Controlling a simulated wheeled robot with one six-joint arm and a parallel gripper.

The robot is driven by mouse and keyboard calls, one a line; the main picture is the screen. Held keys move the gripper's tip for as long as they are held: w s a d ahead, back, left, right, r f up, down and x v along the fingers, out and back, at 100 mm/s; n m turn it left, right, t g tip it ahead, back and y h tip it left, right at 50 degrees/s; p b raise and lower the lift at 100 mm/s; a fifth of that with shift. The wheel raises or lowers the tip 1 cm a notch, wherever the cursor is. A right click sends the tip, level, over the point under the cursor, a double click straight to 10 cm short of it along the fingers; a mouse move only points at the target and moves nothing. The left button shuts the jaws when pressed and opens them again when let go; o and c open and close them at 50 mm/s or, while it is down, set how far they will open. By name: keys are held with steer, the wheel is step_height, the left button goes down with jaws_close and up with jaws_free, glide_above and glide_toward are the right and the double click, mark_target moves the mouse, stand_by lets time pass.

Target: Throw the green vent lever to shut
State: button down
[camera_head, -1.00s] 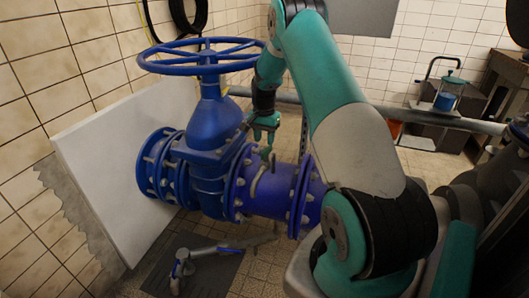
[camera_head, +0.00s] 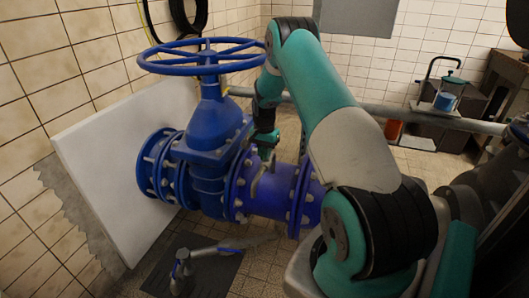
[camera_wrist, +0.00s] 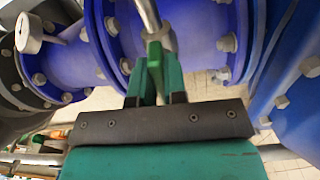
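The green vent lever (camera_wrist: 155,66) shows in the wrist view as a green grip on a bare metal stem, in the middle above the gripper's palm. My gripper (camera_wrist: 157,75) has one finger on each side of the green grip. The fingers are close together and look shut on it. In the head view my gripper (camera_head: 265,153) points down in front of the blue pipe, to the right of the valve. A bent metal piece (camera_head: 255,184) hangs just below it. The fingertips and lever are small and partly hidden there.
A blue gate valve (camera_head: 208,135) with a large handwheel (camera_head: 203,58) stands to the left. Bolted flanges (camera_head: 305,197) lie close to my gripper. A round gauge (camera_wrist: 28,33) is at the upper left of the wrist view. A grey pipe (camera_head: 430,115) crosses behind my arm.

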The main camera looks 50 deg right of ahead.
steer(key=shift+m, duration=0.3)
steer(key=m, duration=0.3)
steer(key=shift+w+m, duration=0.3)
steer(key=m, duration=0.4)
steer(key=shift+w+f+m+g, duration=0.1)
steer(key=shift+w+m+g, duration=0.2)
steer(key=shift+g, duration=0.1)
steer(key=m, duration=0.3)
steer(key=m+b, duration=0.1)
steer(key=shift+w+d, duration=0.2)
steer(key=shift+d, duration=0.05)
steer(key=shift+w+d+m+y, duration=0.1)
steer(key=shift+m+y, duration=0.05)
steer(key=shift+m, duration=0.85)
steer(key=shift+d+m+y, duration=0.1)
steer(key=shift+m+y, duration=0.05)
steer(key=shift+m, duration=0.85)
steer(key=c, duration=1.2)
jaws_free()
steer(key=shift+o, duration=0.2)
